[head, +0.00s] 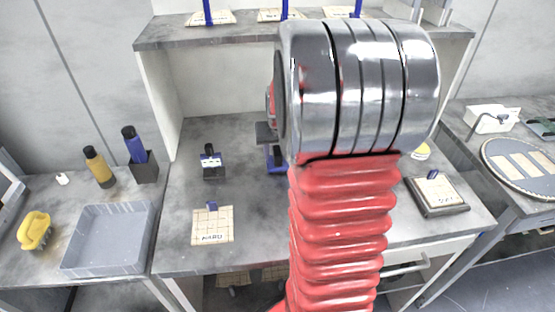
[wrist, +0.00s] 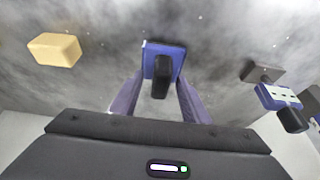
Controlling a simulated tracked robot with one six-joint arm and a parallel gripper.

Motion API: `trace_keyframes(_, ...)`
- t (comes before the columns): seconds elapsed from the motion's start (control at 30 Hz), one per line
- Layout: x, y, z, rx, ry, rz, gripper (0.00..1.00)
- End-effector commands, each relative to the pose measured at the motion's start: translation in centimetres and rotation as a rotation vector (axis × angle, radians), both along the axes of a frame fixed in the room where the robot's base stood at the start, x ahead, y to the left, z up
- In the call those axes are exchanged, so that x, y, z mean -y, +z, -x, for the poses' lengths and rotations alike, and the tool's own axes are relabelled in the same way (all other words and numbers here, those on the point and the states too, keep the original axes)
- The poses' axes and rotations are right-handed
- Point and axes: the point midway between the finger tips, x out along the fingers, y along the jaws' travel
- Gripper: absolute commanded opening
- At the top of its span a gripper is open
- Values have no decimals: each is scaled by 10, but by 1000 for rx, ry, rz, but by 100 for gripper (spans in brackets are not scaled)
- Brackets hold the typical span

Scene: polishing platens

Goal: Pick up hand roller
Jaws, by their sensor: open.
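A blue block with a black grip (wrist: 162,62), probably the hand roller, is on the grey bench in the wrist view. The fingers of my gripper (wrist: 160,82) are open, one on each side of its black grip. I see no contact, and the height gap is hard to judge. In the head view my gripper (head: 270,140) is mostly hidden behind my arm, over the middle bench. A second blue and white tool with a black handle (wrist: 278,97) lies to the right in the wrist view; I cannot tell surely which tool is the roller.
A tan block (wrist: 55,50) is at left in the wrist view. In the head view, a black-handled piece (head: 212,162) and a labelled tile (head: 213,226) are on the bench. A grey tray (head: 108,238) is at left. A dark plate with a tile (head: 437,194) is at right.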

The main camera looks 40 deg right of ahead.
Motion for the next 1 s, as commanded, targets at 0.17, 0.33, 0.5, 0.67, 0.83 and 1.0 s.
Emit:
trace_keyframes(0.17,0,0,0,0,0,0,42)
trace_keyframes(0.33,0,0,0,0,0,0,34)
trace_keyframes(0.5,0,0,0,0,0,0,22)
trace_keyframes(0.67,0,0,0,0,0,0,11)
trace_keyframes(0.83,0,0,0,0,0,0,0)
trace_keyframes(1.0,0,0,0,0,0,0,0)
